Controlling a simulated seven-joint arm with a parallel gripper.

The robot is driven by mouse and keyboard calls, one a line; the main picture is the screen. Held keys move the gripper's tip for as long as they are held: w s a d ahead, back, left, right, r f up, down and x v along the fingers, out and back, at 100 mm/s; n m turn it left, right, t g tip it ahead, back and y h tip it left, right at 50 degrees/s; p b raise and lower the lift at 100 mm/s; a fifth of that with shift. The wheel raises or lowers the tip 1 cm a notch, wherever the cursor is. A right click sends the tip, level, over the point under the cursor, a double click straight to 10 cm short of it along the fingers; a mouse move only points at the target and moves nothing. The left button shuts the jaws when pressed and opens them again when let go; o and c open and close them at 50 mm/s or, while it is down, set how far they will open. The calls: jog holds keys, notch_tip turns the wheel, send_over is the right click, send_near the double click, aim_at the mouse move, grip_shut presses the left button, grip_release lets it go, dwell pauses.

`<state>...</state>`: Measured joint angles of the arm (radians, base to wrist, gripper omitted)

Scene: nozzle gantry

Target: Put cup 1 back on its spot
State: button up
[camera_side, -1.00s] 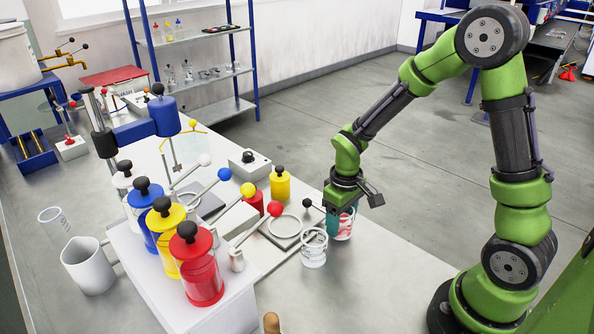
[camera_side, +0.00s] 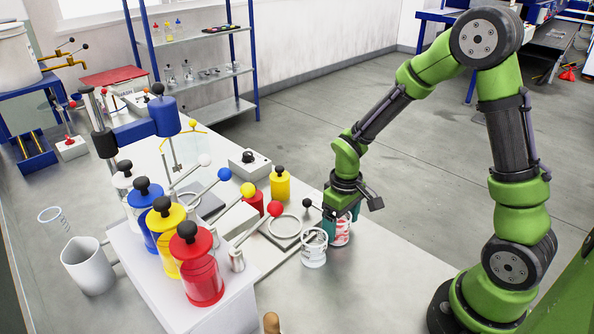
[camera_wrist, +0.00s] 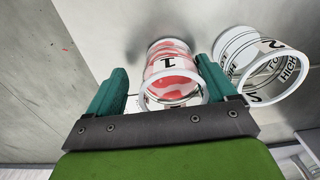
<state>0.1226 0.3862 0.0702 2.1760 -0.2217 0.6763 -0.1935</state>
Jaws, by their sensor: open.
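Cup 1 (camera_wrist: 170,62) is a clear cup with red contents or marking and a black "1", standing upright on the pale table. In the side view cup 1 (camera_side: 342,234) is partly hidden by my gripper (camera_side: 341,218). My gripper is open, with one teal finger on each side of cup 1. In the wrist view my gripper (camera_wrist: 162,68) shows a gap between the left finger and the cup; the right finger is close to it, and I cannot tell if it touches. The marking of cup 1's spot is not visible.
Cup 2 (camera_wrist: 262,65) stands right beside cup 1, close to my right finger; it also shows in the side view (camera_side: 314,252). A square plate with a ring (camera_side: 285,226), a red-ball lever (camera_side: 274,209) and a yellow bottle (camera_side: 280,186) are nearby. The table's front right is clear.

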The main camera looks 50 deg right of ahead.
notch_tip(320, 180, up, 11)
jog(key=s+a+r+m+t+y, duration=0.1)
jog(key=s+a+r+m+t, duration=0.1)
jog(key=s+r, duration=0.3)
jog(key=s+a+r+m+t+y, duration=0.1)
jog(key=s+a+r+m+t, duration=0.1)
jog(key=s+r+t, duration=0.3)
jog(key=shift+a+r, duration=0.65)
jog(key=shift+r, duration=0.15)
jog(key=shift+w, duration=0.1)
dwell(0.5)
